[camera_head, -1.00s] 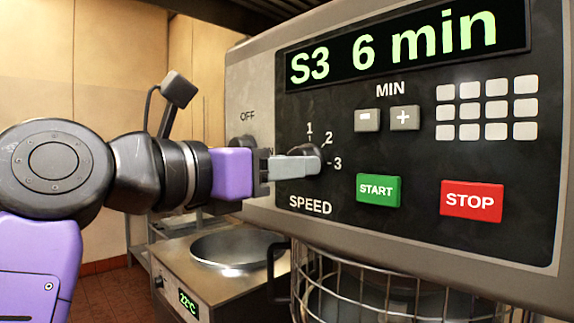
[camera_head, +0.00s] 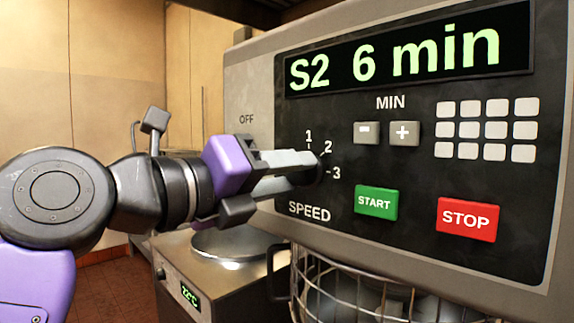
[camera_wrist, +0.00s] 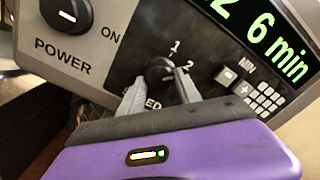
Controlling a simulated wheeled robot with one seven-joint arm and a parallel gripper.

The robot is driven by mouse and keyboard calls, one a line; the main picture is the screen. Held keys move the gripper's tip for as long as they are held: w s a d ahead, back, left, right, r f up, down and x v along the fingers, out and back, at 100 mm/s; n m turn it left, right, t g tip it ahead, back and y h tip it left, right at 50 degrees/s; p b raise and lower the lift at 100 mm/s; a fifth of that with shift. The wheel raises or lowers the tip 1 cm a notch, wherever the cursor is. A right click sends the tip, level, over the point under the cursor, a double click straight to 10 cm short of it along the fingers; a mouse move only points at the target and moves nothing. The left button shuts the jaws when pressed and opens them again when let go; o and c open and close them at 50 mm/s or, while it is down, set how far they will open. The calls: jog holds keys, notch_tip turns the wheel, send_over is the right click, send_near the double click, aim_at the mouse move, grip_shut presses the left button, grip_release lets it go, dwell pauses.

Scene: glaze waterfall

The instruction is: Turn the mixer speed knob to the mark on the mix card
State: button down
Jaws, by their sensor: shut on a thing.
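The mixer speed knob (camera_head: 318,168) is a dark round knob above the word SPEED, with marks 1, 2 and 3 around it. My gripper (camera_head: 312,166) is shut on it, and the fingers partly hide it. In the wrist view the knob (camera_wrist: 158,72) shows between the two grey fingers of my gripper (camera_wrist: 158,84), just below the 1 and 2 marks. The mixer display (camera_head: 395,58) reads "S2 6 min". No mix card shows in either view.
The green START button (camera_head: 376,202) and red STOP button (camera_head: 467,219) lie right of the knob. The minus and plus buttons (camera_head: 386,132) and a pale keypad (camera_head: 486,130) are above. The POWER knob (camera_wrist: 70,14) shows in the wrist view. A wire guard (camera_head: 370,290) is below.

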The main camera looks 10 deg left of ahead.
jog(key=n+p, duration=0.4)
jog(key=n, duration=0.5)
jog(key=shift+r, duration=0.15)
dwell(0.4)
jog(key=c, duration=0.9)
grip_release()
jog(key=shift+o, duration=0.2)
jog(key=b+v, duration=0.1)
jog(key=v, duration=0.6)
jog(key=shift+s+a, duration=0.25)
jog(key=shift+s, duration=0.1)
